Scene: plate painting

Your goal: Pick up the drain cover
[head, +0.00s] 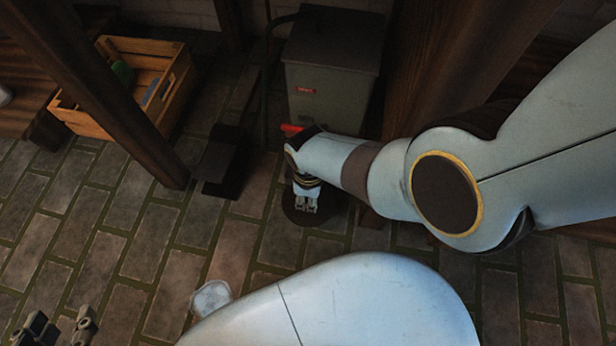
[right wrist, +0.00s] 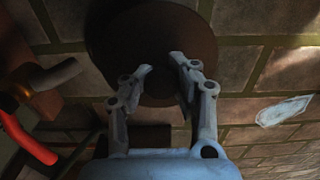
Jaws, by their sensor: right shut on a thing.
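The drain cover (head: 330,218) is a dark, round disc at floor level in the head view, partly hidden by my right gripper. It fills the top middle of the right wrist view (right wrist: 140,30). My right gripper (head: 306,208) points down over it. In the right wrist view its two fingertips (right wrist: 161,62) overlap the disc with a small gap between them, shut on the cover; the exact gripped part is hard to make out. I cannot tell whether the cover is off the floor. My left gripper (head: 61,324) is at the bottom left, fingers apart and empty.
A grey metal box (head: 335,95) with a red label stands behind the cover, beside a wooden post (head: 440,70). A wooden crate (head: 90,122) is at the upper left. A pale flat patch (head: 210,297) lies on the brick floor.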

